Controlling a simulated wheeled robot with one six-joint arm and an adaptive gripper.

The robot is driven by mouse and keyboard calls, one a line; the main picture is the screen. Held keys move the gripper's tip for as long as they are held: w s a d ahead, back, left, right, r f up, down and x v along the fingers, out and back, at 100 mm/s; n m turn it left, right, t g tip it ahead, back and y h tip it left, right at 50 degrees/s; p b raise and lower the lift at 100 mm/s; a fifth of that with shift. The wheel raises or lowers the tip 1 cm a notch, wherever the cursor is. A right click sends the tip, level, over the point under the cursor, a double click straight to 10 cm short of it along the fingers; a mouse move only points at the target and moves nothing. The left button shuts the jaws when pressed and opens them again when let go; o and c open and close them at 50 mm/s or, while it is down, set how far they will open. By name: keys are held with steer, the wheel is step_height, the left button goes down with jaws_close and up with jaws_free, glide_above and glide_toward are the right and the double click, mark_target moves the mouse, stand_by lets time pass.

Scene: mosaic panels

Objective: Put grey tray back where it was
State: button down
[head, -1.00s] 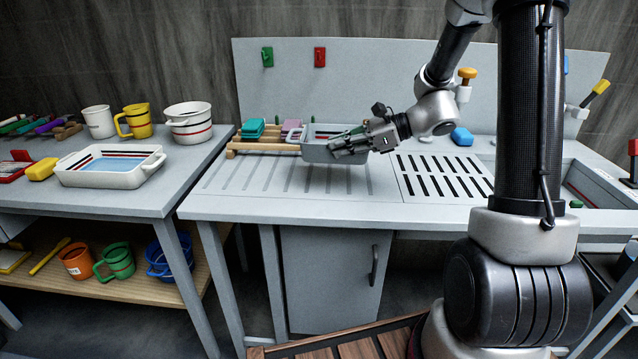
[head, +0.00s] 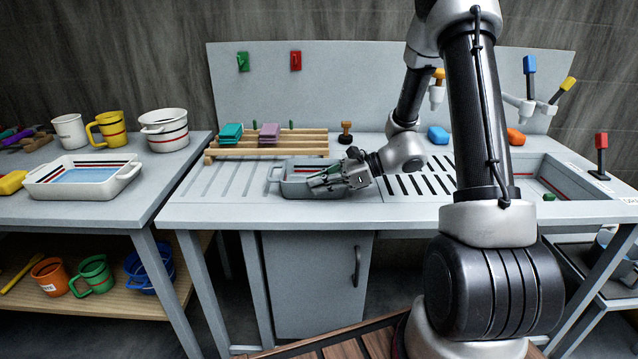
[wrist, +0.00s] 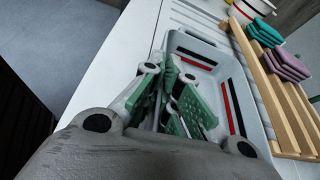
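The grey tray (head: 297,190) is a shallow rectangular dish with a handle at its left end. It sits low at the ribbed part of the counter, in front of the wooden rack; I cannot tell whether it rests fully on the surface. My gripper (head: 326,180) is at the tray's right end, its green-padded fingers close together over the rim. The wrist view shows the tray (wrist: 192,42) with black and red stripes inside, and my gripper (wrist: 172,98) shut on its near end. The fingers hide the part gripped.
The wooden rack (head: 270,152) holds teal (head: 230,132) and mauve (head: 269,132) items behind the tray. A brown stamp (head: 346,133) stands right of it. A slotted drain (head: 430,180) and sink (head: 545,180) lie to the right. The counter left of the tray is clear.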

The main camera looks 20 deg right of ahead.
steer(key=c, duration=1.6)
jaws_free()
steer(key=shift+c, duration=0.2)
steer(key=shift+d+r, duration=0.2)
steer(key=shift+d, duration=0.05)
steer(key=v, duration=1.1)
steer(key=s+a+r+n+g+h, duration=0.25)
steer(key=s+r+n, duration=0.2)
steer(key=s, duration=0.25)
steer(key=s+a+r+n+g+h, duration=0.1)
steer(key=s+r+n+g+h, duration=0.15)
steer(key=s+n, duration=0.4)
steer(key=s+d+r+n+t+h, duration=0.4)
steer(key=s+d+r+n+h, duration=0.2)
steer(key=s+n, duration=0.3)
steer(key=shift+s+d+r+n+t+h, duration=0.35)
steer(key=shift+n+h, duration=0.15)
steer(key=shift+h, duration=0.3)
